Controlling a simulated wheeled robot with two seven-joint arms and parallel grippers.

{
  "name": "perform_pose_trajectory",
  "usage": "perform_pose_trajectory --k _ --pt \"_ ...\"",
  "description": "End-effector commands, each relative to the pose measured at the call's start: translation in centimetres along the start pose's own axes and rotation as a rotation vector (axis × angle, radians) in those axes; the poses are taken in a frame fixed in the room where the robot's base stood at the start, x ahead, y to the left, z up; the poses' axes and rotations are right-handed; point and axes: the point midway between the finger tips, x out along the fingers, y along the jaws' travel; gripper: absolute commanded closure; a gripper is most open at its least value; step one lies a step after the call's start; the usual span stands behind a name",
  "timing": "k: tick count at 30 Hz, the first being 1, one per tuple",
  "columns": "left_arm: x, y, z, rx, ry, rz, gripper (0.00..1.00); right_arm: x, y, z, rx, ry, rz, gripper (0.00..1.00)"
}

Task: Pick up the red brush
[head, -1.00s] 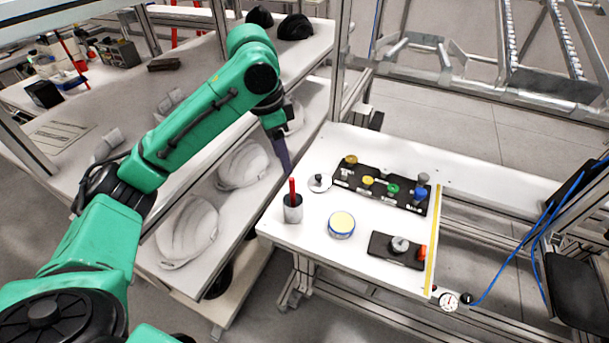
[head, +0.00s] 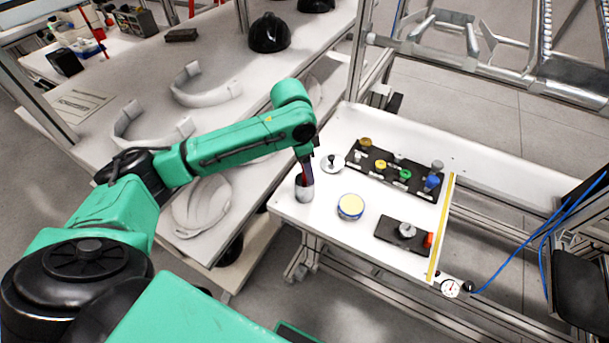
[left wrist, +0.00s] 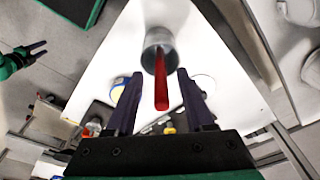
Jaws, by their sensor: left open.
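The red brush (left wrist: 161,82) stands handle-up in a grey metal cup (head: 304,190) near the left corner of the white table. The cup also shows in the left wrist view (left wrist: 158,42). My left gripper (head: 306,172) is above the cup, pointing down, and hides most of the brush in the head view. In the left wrist view its two dark fingers (left wrist: 160,83) are apart, with the red handle between them and a gap on each side. My right gripper (left wrist: 40,50) shows small at the left of that view, its fingers apart and empty.
Shelves with pale helmet shells (head: 201,206) stand to the left.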

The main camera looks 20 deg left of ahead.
Motion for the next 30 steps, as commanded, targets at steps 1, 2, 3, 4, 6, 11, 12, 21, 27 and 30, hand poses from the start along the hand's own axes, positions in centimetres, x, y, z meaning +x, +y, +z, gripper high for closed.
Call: perform_pose_trajectory --k 1,2,3,4,6,11,12,21,27,30 --pt "0.0 0.0 0.0 0.000 0.000 0.000 0.46 0.0 -0.1 0.4 0.000 -0.007 -0.001 0.50" --pt "0.0 0.0 0.0 0.000 0.000 0.000 0.46 0.0 -0.1 0.7 0.000 -0.010 -0.002 0.50" --pt "0.0 0.0 0.0 0.000 0.000 0.000 0.50 0.0 -0.2 1.0 0.000 -0.015 -0.002 0.50" --pt "0.0 0.0 0.0 0.000 0.000 0.000 0.62 0.0 -0.2 1.1 0.000 -0.018 -0.003 0.50" --pt "0.0 0.0 0.0 0.000 0.000 0.000 0.89 0.0 -0.2 1.4 0.000 -0.022 -0.003 0.50" --pt "0.0 0.0 0.0 0.000 0.000 0.000 1.00 0.0 -0.2 1.4 0.000 -0.022 -0.003 0.50" --pt "-0.1 0.0 0.0 0.000 0.000 0.000 1.00 0.0 -0.2 1.3 0.000 -0.022 -0.003 0.50" --pt "-0.9 0.0 -0.2 -0.001 0.002 0.000 1.00 0.1 -0.2 1.2 0.000 -0.020 -0.002 0.50" --pt "-4.9 -0.1 -0.9 0.001 0.006 -0.002 1.00 0.5 -0.2 1.1 0.000 -0.018 -0.002 0.50" --pt "-8.4 -0.1 -1.5 0.000 0.008 -0.004 1.00 0.8 -0.1 1.1 0.000 -0.018 -0.002 0.50"
